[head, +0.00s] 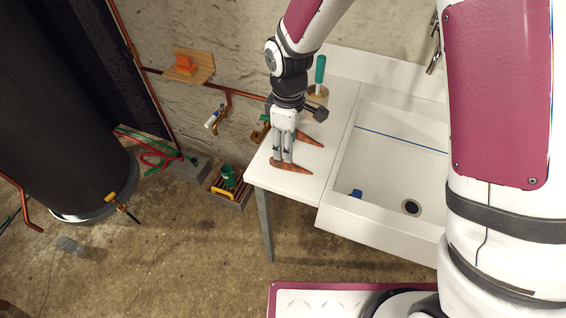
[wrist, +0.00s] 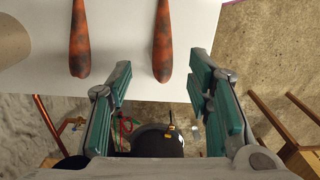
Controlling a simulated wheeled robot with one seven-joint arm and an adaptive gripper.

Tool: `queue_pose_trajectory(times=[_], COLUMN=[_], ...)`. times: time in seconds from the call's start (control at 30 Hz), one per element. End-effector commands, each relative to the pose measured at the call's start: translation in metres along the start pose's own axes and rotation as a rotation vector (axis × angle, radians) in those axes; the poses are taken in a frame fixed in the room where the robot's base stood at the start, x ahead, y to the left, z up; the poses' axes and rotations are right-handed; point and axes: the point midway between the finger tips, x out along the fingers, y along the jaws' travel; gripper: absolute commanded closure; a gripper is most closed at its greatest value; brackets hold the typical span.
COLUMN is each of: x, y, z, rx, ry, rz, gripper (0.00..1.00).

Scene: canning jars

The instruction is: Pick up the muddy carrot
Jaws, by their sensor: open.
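Two orange-brown carrots with dark blotches lie on the white counter (head: 343,112). In the head view one carrot (head: 309,139) is farther back and the other carrot (head: 296,168) is nearer the front edge. In the wrist view they show as a left carrot (wrist: 79,42) and a right carrot (wrist: 162,42). Both look dirty; I cannot tell which one is meant. My gripper (head: 282,158) points down over the counter by the nearer carrot. In the wrist view my gripper (wrist: 160,76) is open and empty-looking, with the right carrot's tip lined up between its fingers.
A white sink (head: 390,165) with a blue object (head: 356,194) is right of the counter. A beige round holder (head: 317,97) with a green-handled tool (head: 320,70) stands behind the carrots. A crate (head: 228,192) and a dark tank (head: 70,110) are left on the floor.

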Motion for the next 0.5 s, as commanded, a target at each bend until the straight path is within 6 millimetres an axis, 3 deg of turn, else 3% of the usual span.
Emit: queue_pose_trajectory(times=[0.27, 0.5], x=[0.019, 0.048], y=[-0.001, -0.006], z=[-0.001, -0.008], rx=[0.0, 0.001], ry=[-0.001, -0.002], rz=[0.0, -0.002], gripper=[0.54, 0.54])
